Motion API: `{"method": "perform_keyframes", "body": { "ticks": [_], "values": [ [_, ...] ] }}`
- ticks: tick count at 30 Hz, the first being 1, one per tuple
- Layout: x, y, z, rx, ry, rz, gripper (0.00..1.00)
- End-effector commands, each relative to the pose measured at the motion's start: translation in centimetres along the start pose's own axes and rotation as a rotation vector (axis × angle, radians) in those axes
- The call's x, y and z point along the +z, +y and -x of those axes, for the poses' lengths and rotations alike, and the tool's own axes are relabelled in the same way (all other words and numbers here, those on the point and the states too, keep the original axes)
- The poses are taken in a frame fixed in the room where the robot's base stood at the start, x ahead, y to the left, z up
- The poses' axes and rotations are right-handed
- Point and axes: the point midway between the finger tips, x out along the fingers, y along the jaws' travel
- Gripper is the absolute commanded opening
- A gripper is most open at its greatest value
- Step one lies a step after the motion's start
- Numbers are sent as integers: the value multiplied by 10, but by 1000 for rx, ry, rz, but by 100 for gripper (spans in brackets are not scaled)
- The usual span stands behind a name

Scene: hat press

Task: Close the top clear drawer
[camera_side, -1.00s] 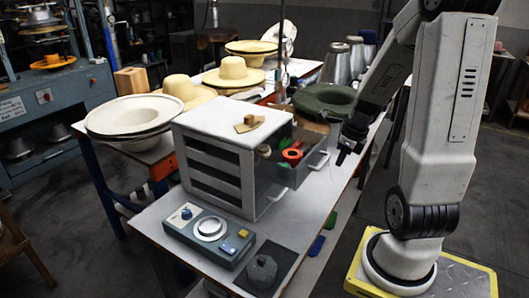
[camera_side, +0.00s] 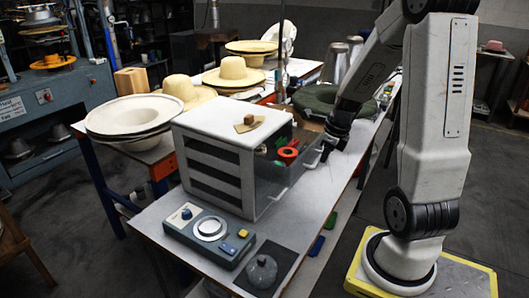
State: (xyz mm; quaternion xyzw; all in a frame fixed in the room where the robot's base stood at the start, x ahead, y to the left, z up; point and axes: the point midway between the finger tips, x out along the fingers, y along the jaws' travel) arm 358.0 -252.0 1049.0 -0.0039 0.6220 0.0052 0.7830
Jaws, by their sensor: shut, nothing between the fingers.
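The top clear drawer (camera_side: 287,172) sticks out from the right side of the white-topped cabinet (camera_side: 222,150). It is partly open. A red ring-shaped item (camera_side: 288,153) and small green items lie in it. My gripper (camera_side: 325,155) is shut and empty, pointing down at the outer front end of the drawer, by its pale handle (camera_side: 312,163). It appears to be against the drawer front, but I cannot tell contact for sure.
A tan piece with a small brown block (camera_side: 249,122) lies on the cabinet top. A control box (camera_side: 209,236) and a dark pad with a grey lump (camera_side: 262,271) stand in front. The table right of the drawer is clear.

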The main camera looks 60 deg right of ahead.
Motion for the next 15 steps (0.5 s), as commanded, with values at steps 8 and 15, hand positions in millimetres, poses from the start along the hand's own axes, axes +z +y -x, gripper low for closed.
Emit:
{"method": "perform_keyframes", "body": {
  "ticks": [8,15],
  "values": [
    [53,0,-13,0,-1,5,0],
    [92,0,-22,1,0,4,0]
  ]
}}
